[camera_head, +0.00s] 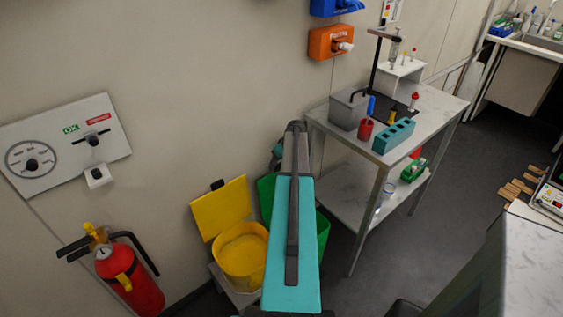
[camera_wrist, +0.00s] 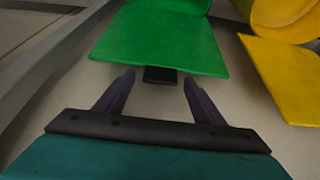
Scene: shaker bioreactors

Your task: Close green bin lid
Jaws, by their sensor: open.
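The green bin (camera_head: 323,232) stands on the right of the yellow bin in the head view, largely hidden behind my arm. Its green lid (camera_wrist: 165,35) stands open and fills the top middle of the wrist view; a strip of it also shows left of my arm in the head view (camera_head: 265,193). A dark tab (camera_wrist: 160,75) sticks out from the lid's free edge. My gripper (camera_wrist: 158,82) is open and empty, its two dark fingers on either side of the tab. I cannot tell whether either finger touches it.
The yellow bin (camera_head: 241,262) has its yellow lid (camera_head: 220,208) open beside the green one. The wall is close behind the bins. A bench (camera_head: 440,100) with a lower shelf stands on the right. A red fire extinguisher (camera_head: 130,280) is at the lower left.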

